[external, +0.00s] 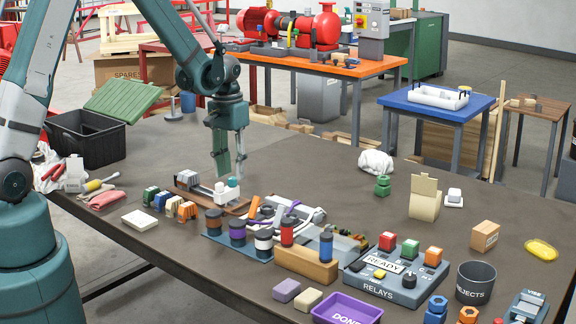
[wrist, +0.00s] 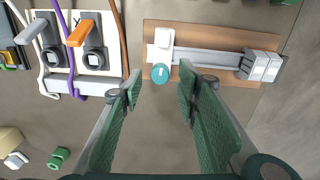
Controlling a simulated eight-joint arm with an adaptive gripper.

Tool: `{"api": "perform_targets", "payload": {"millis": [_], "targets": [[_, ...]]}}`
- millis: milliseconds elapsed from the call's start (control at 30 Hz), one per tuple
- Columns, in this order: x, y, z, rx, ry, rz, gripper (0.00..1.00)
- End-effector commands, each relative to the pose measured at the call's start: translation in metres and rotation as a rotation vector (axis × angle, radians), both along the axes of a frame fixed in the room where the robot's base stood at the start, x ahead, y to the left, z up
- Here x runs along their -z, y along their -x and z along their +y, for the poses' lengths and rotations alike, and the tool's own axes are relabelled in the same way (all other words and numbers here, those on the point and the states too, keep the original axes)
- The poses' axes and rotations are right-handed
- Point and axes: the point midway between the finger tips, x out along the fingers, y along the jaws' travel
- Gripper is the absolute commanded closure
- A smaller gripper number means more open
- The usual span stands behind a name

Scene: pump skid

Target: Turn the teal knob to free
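The small round teal knob (wrist: 160,73) has a white mark on its face, running nearly up and down in the wrist view. It sits by a white block (wrist: 164,38) at the edge of a brown board (wrist: 200,33) with a grey rail. In the external view the knob (external: 233,182) is just below the fingertips. My gripper (wrist: 160,79) is open and points down at the board. In the wrist view its green fingers frame the knob, one on each side, with gaps. Whether the fingertips are level with the knob or above it I cannot tell.
Grey terminal blocks (wrist: 259,66) sit at the rail's other end. A white panel with orange (wrist: 87,37) and grey levers and cables is beside the board. Jars (external: 263,243), a relay box (external: 385,275) and a black crate (external: 85,135) share the table. Bare tabletop lies behind the board.

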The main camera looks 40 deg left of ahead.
Motion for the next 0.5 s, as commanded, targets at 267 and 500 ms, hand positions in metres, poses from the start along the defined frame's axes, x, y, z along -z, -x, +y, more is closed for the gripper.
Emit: {"api": "perform_targets", "payload": {"millis": [267, 500], "targets": [[-0.035, 0.001, 0.001, 0.000, 0.000, 0.000, 0.67], [-0.068, 0.000, 0.002, 0.000, 0.000, 0.000, 0.67]]}}
